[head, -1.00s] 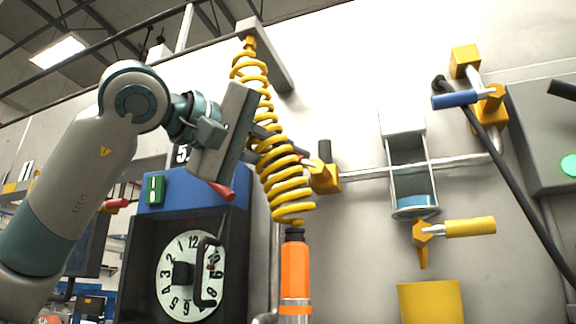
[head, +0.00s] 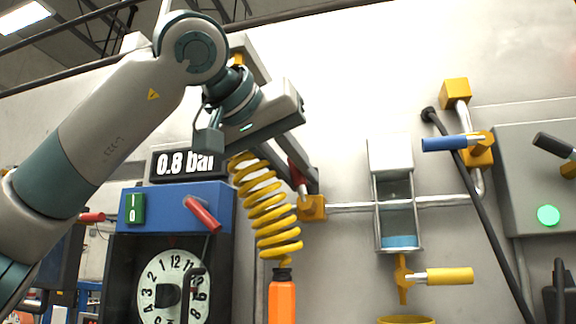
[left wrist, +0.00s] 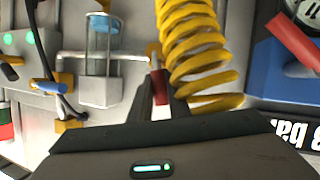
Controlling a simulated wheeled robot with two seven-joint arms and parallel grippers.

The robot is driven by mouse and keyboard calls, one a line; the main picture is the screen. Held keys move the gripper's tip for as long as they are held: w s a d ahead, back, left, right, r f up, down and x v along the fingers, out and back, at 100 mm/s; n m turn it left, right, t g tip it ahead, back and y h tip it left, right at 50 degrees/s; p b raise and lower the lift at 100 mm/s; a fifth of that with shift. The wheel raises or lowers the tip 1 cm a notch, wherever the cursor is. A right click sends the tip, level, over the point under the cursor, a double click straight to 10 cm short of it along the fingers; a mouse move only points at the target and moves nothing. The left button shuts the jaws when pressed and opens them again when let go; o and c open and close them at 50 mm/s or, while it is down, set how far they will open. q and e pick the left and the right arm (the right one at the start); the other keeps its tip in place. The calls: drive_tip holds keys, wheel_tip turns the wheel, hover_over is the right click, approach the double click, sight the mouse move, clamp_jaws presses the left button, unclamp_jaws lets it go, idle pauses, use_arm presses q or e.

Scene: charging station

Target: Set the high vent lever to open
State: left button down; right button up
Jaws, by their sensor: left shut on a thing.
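A red-handled lever (head: 295,174) stands up from a yellow valve (head: 312,207) on the pipe left of the sight glass. My left gripper (head: 303,182) is shut on this red handle, which also shows between the dark fingers in the left wrist view (left wrist: 160,92). The fingers hide part of the handle. A blue-handled lever (head: 450,143) points left from a higher yellow valve at right. A yellow-handled lever (head: 448,276) points right below the sight glass. No label shows which is the high vent lever. My right gripper is not in view.
A yellow coiled hose (head: 266,212) hangs close beside my left gripper. A blue-topped box (head: 172,203) with a dial and another red handle (head: 202,214) stands left. The sight glass (head: 398,205) and a grey cabinet (head: 530,190) with a green light are right.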

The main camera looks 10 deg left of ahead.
use_arm(q)
drive_tip(key=shift+d+m+y, duration=0.55)
drive_tip(key=shift+m+y, duration=0.05)
drive_tip(key=shift+m, duration=0.2)
drive_tip(key=shift+g, duration=0.3)
drive_tip(key=shift+f, duration=0.1)
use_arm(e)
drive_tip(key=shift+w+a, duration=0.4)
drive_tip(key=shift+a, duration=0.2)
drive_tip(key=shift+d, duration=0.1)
use_arm(q)
drive_tip(key=c, duration=1.7)
unclamp_jaws()
drive_tip(key=shift+o, duration=0.2)
drive_tip(key=shift+d, duration=0.1)
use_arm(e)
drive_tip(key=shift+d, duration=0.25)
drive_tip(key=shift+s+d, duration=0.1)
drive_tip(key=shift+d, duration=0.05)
use_arm(q)
drive_tip(key=shift+s, duration=0.1)
